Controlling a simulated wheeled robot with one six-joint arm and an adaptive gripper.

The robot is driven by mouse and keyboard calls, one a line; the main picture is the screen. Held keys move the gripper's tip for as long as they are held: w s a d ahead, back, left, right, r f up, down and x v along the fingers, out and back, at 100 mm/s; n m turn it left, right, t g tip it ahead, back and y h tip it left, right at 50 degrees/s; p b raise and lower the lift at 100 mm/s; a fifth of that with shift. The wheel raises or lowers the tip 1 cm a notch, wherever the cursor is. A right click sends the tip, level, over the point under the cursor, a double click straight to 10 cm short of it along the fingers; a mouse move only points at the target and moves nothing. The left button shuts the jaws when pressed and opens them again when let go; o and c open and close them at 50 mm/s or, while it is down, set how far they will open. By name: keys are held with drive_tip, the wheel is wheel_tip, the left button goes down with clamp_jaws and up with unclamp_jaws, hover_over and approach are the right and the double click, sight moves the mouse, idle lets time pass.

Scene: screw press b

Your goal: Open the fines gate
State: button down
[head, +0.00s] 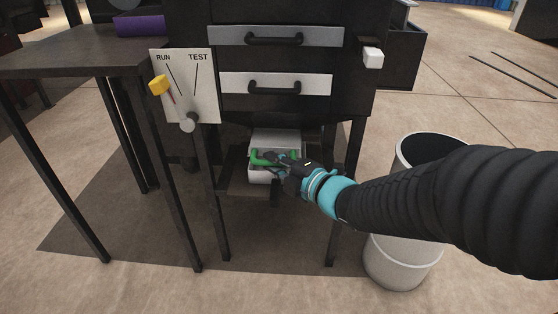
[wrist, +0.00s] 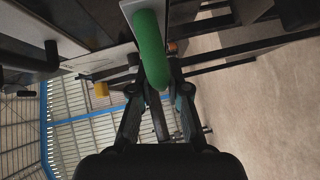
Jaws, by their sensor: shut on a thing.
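A green handle (head: 268,157) is on a pale, box-like front (head: 262,177) low under the machine, above a dark shelf. No label shows whether this is the fines gate. My gripper (head: 282,166) reaches in from the right and is shut on the green handle. In the wrist view the green handle (wrist: 150,50) runs between the fingers of my gripper (wrist: 160,92). The fingers hide part of the handle in the head view.
Above are two drawers with black handles (head: 275,84). A white bin (head: 397,262) stands right, under my arm. A white knob (head: 373,58) sits upper right.

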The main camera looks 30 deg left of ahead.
drive_tip(key=c, duration=1.1)
unclamp_jaws()
drive_tip(key=shift+c, duration=0.2)
drive_tip(key=v, duration=1.2)
